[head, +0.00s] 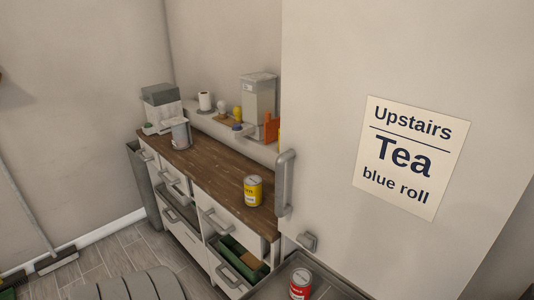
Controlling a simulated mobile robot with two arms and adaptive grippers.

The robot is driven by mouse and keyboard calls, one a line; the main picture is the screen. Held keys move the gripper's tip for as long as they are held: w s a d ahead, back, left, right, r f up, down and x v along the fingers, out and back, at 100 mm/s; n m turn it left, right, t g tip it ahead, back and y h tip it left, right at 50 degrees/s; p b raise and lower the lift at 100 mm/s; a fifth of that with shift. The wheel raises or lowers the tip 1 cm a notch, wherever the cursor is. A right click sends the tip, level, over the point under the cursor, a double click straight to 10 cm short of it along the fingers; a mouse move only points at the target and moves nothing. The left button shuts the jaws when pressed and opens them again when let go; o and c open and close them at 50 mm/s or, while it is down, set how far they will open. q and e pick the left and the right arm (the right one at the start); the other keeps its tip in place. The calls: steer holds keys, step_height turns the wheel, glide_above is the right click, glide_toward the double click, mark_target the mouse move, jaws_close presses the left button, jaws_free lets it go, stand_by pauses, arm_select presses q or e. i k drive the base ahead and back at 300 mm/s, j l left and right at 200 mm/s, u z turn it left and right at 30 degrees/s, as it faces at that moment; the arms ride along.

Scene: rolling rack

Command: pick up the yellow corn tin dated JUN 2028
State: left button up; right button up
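A yellow tin (253,191) with a dark printed label stands upright near the right front end of the brown wooden counter (205,172). Its print is too small to read, so I cannot tell its date or whether it is corn. A red tin (300,284) stands upright in a dark tray (335,286) at the bottom of the view. Neither of my grippers is in view.
A coffee machine (162,108) and a grey canister (181,133) stand at the counter's left end. A shelf behind holds a tall container (258,97) and small items. Some drawers are open, one holding a green box (240,262). A large panel with a sign (411,157) fills the right.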

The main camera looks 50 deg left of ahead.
mark_target(253, 184)
steer(key=j, duration=0.55)
steer(key=k+j+z, duration=0.15)
steer(key=j, duration=0.95)
steer(key=k+j+z, duration=0.1)
steer(key=j, duration=0.4)
steer(key=k+j+z, duration=0.1)
steer(key=j, duration=0.45)
